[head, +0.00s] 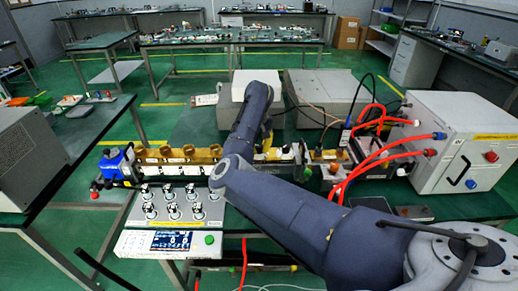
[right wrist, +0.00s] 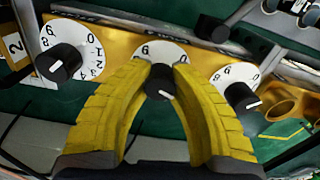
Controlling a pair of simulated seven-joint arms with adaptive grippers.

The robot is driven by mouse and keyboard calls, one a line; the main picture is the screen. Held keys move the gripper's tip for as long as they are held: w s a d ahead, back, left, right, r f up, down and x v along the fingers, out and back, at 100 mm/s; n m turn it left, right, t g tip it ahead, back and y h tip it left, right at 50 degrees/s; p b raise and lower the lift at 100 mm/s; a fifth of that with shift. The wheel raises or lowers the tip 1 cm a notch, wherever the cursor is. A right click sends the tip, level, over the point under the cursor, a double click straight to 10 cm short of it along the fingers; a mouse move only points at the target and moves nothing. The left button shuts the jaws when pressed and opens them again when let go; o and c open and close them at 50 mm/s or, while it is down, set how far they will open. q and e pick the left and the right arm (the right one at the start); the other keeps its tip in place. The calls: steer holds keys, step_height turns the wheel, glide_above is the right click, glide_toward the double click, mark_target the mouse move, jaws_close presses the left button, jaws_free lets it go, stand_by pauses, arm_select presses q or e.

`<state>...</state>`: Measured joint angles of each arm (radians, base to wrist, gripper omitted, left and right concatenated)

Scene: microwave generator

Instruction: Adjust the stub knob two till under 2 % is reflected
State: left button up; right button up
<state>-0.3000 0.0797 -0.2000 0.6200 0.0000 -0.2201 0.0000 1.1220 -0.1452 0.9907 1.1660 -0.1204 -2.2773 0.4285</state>
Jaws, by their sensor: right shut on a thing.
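In the right wrist view, a black stub knob (right wrist: 159,88) with a white pointer line sits in front of a white numbered dial on a gold body. The two yellow fingers of my right gripper (right wrist: 160,72) are closed around it. Another black knob (right wrist: 58,63) is to the left, near a plate marked "2" (right wrist: 14,46), and a third (right wrist: 241,97) is to the right. I cannot tell which label belongs to the held knob. In the head view, my right arm hides most of the knob area. A meter (head: 170,241) has a lit screen, its reading too small to trust. My left gripper is out of view.
A gold waveguide section (head: 175,153) with a blue end part (head: 117,164) lies on the bench. Red cables (head: 382,153) run to a white cabinet (head: 462,140) at the right.

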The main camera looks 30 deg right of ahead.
mark_target(259, 146)
jaws_close()
steer(key=shift+n, duration=1.8)
steer(key=o, duration=1)
jaws_free()
steer(key=shift+r, duration=0.15)
step_height(259, 146, up, 12)
steer(key=shift+f, duration=0.1)
